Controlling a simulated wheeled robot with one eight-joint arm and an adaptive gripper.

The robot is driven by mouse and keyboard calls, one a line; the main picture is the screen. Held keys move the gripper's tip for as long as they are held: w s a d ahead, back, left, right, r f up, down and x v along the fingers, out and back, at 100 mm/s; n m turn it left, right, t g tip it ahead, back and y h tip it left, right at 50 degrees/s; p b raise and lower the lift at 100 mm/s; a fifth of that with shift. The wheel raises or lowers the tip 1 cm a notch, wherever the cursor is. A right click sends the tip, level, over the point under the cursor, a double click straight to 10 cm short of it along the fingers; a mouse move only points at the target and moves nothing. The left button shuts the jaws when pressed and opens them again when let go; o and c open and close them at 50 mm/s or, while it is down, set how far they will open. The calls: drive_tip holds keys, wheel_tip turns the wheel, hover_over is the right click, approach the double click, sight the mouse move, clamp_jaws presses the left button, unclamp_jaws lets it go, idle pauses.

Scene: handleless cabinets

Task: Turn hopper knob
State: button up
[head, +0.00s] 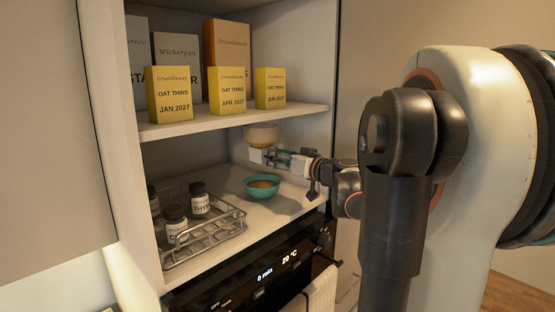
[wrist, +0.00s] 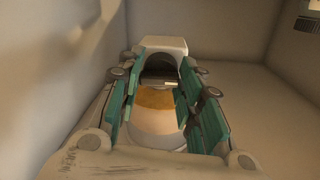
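The hopper (head: 262,135) is a pale, rounded container with a white lower body, at the cabinet's back right under the shelf. My gripper (head: 276,157) is at its lower body, reaching in from the right. In the wrist view, the teal finger pads of my gripper (wrist: 161,85) stand apart on either side of the hopper (wrist: 154,123), which shows an orange band and a white block with a dark arched opening. I cannot make out the knob clearly, nor whether the pads touch anything. A teal bowl (head: 262,193) with orange-yellow contents stands below the hopper.
A wire rack (head: 208,240) with several dark spice jars (head: 199,198) stands left of the bowl. Yellow boxes (head: 169,94) and taller boxes fill the shelf (head: 235,120) above. A black oven front (head: 270,270) lies below. The cabinet's right wall is close to my arm.

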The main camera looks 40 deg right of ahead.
drive_tip(key=shift+o, duration=1.3)
drive_tip(key=shift+a, duration=0.1)
drive_tip(key=shift+s, duration=0.1)
drive_tip(key=s, duration=0.7)
drive_tip(key=shift+s+r, duration=0.15)
